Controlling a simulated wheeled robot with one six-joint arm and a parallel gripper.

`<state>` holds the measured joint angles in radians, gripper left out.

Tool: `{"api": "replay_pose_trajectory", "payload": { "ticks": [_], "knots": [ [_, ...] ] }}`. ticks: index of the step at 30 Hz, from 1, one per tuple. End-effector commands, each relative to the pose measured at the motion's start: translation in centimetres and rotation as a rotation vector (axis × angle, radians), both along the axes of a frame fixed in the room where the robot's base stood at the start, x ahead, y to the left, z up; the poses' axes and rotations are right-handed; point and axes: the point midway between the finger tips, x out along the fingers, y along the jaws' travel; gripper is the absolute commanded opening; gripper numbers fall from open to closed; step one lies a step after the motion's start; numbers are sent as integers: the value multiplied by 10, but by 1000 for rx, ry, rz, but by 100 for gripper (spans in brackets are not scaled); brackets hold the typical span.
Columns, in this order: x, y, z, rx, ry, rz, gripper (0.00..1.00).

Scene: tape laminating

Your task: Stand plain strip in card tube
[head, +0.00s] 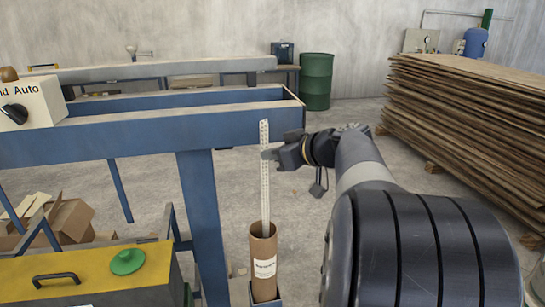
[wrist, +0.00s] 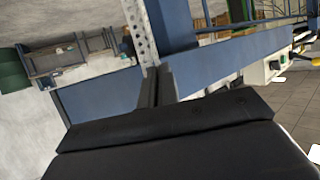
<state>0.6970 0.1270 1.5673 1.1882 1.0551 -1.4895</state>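A long pale strip (head: 264,185) with a row of small dark marks stands nearly upright, its lower end inside the open top of the brown card tube (head: 263,285). The tube carries a white label and stands in a bluish holder. My gripper (head: 268,154) reaches in from the right at the strip's upper half, its fingers closed on it. In the wrist view the strip (wrist: 141,32) runs down to the narrow gap between the dark fingertips (wrist: 157,82). The strip's bottom end is hidden in the tube.
A blue steel frame (head: 150,131) stands close left of the strip. A yellow-topped box (head: 85,275) with a green knob is at lower left. Stacked boards (head: 480,120) fill the right, and a green drum (head: 316,82) stands at the back. Open floor lies between.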

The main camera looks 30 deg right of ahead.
Motion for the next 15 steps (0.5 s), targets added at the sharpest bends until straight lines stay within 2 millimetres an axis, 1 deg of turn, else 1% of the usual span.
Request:
{"api": "replay_pose_trajectory", "payload": {
  "ticks": [15],
  "knots": [
    [1, -3, 1, 0, -1, 0, 0]
  ]
}}
